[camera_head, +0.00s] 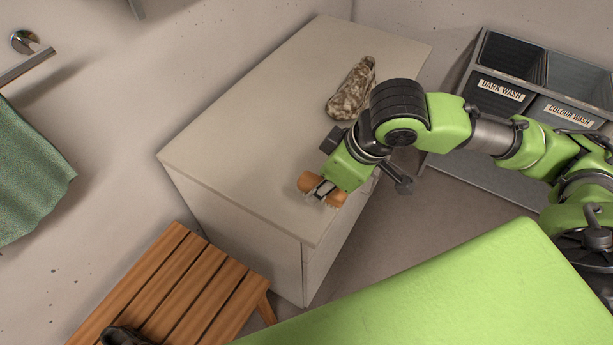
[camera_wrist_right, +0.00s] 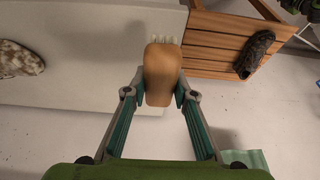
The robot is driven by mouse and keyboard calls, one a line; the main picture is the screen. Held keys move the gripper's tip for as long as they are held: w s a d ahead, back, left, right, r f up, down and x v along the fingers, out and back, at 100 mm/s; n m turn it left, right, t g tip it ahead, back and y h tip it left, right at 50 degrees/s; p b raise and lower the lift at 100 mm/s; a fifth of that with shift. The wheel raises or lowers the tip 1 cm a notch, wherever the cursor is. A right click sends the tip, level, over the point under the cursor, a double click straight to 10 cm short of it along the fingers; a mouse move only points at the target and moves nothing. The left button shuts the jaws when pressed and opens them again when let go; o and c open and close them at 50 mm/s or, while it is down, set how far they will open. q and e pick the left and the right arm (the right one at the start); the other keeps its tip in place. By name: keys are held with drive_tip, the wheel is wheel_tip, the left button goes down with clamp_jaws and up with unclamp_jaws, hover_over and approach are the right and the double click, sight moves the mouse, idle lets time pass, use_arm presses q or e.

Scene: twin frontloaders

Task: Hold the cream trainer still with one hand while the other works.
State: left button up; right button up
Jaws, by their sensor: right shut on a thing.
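A cream shoe with brown mottling (camera_head: 352,90), which looks like the trainer, lies on the pale cabinet top (camera_head: 235,125) towards its back; it also shows at the left edge of the right wrist view (camera_wrist_right: 20,59). My right gripper (camera_head: 323,190) is shut on a brown brush (camera_head: 307,182) near the cabinet's front corner, apart from the shoe. In the right wrist view the brush (camera_wrist_right: 163,72) sits between both fingers, with pale bristles at its far end. No gripper touches the shoe. My left gripper cannot be made out.
A slatted wooden bench (camera_head: 185,290) stands before the cabinet, with a dark shoe (camera_head: 122,337) on it. Grey wash bins (camera_head: 500,90) stand at the right. A green towel (camera_head: 30,175) hangs at the left. The left part of the cabinet top is clear.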

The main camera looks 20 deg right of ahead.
drive_tip(key=shift+s+d+r, duration=0.1)
drive_tip(key=shift+s+r, duration=0.15)
drive_tip(key=shift+s, duration=0.25)
drive_tip(key=shift+s+d+r, duration=0.1)
drive_tip(key=shift+s+r, duration=0.1)
drive_tip(key=shift+s, duration=0.25)
